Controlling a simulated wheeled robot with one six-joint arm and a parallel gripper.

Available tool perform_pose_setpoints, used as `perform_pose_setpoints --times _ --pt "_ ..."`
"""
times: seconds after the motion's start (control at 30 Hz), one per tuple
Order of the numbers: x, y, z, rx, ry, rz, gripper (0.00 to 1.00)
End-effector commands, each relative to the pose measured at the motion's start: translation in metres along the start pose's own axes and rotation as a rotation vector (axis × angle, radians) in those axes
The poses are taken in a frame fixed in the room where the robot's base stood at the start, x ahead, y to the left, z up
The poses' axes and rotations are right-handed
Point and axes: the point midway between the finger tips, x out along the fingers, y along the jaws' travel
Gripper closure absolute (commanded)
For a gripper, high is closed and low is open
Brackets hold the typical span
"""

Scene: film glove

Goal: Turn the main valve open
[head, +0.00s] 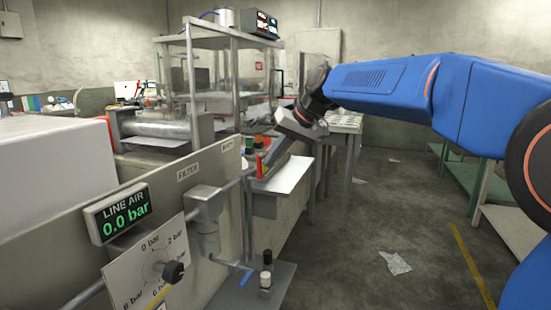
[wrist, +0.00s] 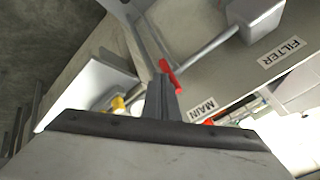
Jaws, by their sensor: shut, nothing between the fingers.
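The main valve shows a red lever (wrist: 171,77) in the wrist view, on a pipe near the MAIN label (wrist: 203,108). In the head view a red part of it (head: 260,165) shows at the far end of the panel. My gripper (wrist: 162,80) is shut and empty, its fingertips right at the red lever. I cannot tell whether they touch it. In the head view my gripper (head: 270,166) reaches down beside the red part and covers some of the valve. The line air display (head: 124,213) reads 0.0 bar.
A filter unit (head: 206,215) hangs on the panel nearer me, with a FILTER label (wrist: 282,52) in the wrist view. A pressure dial with a black knob (head: 172,272) is at the front. A clear-walled machine (head: 215,75) stands behind. The floor (head: 385,225) at right is mostly open.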

Motion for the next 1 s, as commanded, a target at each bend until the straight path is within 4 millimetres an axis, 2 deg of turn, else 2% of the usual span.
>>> perform_pose_setpoints --times 1.0 --pt "-0.0017 -0.0088 0.0089 -0.092 0.094 0.075 1.00"
